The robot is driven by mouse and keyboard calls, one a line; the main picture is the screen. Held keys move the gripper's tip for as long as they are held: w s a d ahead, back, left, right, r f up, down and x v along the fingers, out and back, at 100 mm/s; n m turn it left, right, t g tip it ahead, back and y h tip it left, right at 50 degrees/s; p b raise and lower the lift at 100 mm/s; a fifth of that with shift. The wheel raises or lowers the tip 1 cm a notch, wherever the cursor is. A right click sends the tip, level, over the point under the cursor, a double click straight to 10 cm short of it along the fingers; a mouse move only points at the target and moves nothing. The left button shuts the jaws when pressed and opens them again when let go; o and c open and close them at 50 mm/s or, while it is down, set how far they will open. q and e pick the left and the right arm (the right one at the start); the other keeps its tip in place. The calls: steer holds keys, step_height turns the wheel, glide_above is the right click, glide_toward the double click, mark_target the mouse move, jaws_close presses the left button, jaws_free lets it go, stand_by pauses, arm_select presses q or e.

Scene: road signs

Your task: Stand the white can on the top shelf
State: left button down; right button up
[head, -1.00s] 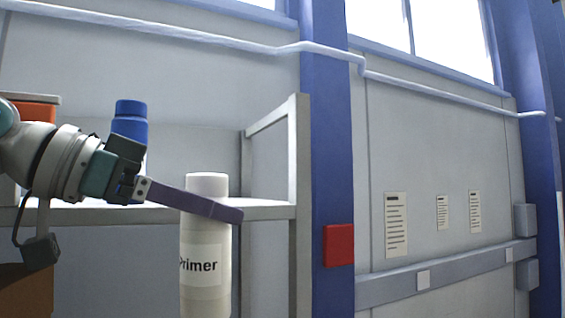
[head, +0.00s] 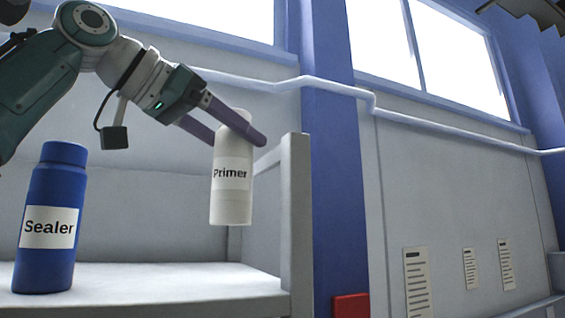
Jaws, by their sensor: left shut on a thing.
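The white can (head: 232,195), labelled "Primer", hangs upright in my left gripper (head: 232,128). The purple fingers are shut around its upper part. The can's base is in the air, above and behind or over the right part of the top shelf (head: 160,290); the exact depth is hard to tell. My right gripper does not show clearly; only a dark piece of hardware is at the top right corner.
A blue can (head: 48,220) labelled "Sealer" stands on the shelf at the left. A grey upright post (head: 298,225) bounds the shelf at the right. The shelf between the blue can and the post is clear.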

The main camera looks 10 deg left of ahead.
mark_target(216, 183)
arm_select(q)
step_height(216, 183, down, 5)
steer(key=shift+s+r, duration=0.15)
steer(key=shift+r, duration=0.05)
steer(key=shift+f, duration=0.8)
steer(key=shift+f+b, duration=0.4)
steer(key=shift+f, duration=0.15)
jaws_free()
steer(key=shift+f, duration=0.1)
